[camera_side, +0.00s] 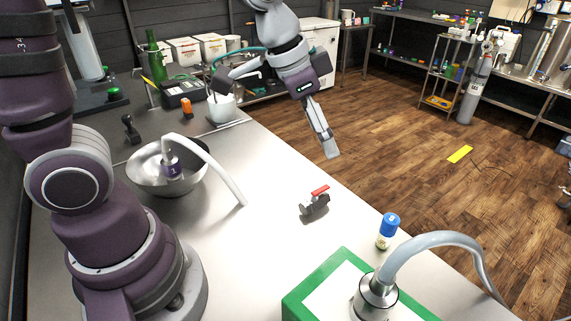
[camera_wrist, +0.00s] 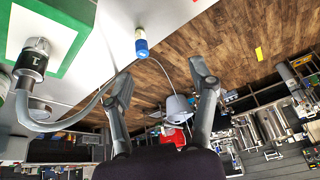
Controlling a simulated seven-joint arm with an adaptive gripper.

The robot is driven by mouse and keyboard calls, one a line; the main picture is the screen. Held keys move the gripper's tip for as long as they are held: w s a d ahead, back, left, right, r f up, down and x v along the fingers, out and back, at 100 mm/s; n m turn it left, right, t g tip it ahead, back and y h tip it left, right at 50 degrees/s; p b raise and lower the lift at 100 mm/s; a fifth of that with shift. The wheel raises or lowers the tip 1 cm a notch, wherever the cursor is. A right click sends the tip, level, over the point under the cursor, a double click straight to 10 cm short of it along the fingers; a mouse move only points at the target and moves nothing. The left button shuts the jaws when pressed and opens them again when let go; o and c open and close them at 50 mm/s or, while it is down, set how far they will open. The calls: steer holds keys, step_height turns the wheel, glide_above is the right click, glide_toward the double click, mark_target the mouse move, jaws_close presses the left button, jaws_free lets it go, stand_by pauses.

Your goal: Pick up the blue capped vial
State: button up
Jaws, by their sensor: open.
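The blue capped vial (camera_side: 388,231) stands upright on the steel bench near its front edge, just behind the hose fitting. Its blue cap is wide and its body pale with a yellowish label. It also shows at the top of the wrist view (camera_wrist: 141,43), ahead of my fingers and a little left of the midline between them. My gripper (camera_side: 273,118) is in the air, up and to the left of the vial in the side view. Its two fingers are spread wide and empty, well apart from the vial; they also show in the wrist view (camera_wrist: 162,82).
A red-handled valve (camera_side: 315,202) lies on the bench left of the vial. A metal bowl (camera_side: 147,172) with a pale tube is farther left.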

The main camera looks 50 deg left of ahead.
mark_target(386, 218)
steer(key=w+d+f+m, duration=0.1)
steer(key=w+d+f, duration=0.2)
steer(key=f, duration=0.2)
steer(key=w+d+f+m+h, duration=0.1)
steer(key=w+d+f, duration=0.2)
steer(key=f, duration=0.3)
steer(key=w+d+f+m+g, duration=0.1)
steer(key=w+d+f, duration=0.2)
steer(key=f, duration=0.3)
steer(key=shift+f+m+h, duration=0.25)
steer(key=shift+m+h, duration=0.05)
steer(key=shift+m, duration=0.1)
jaws_close()
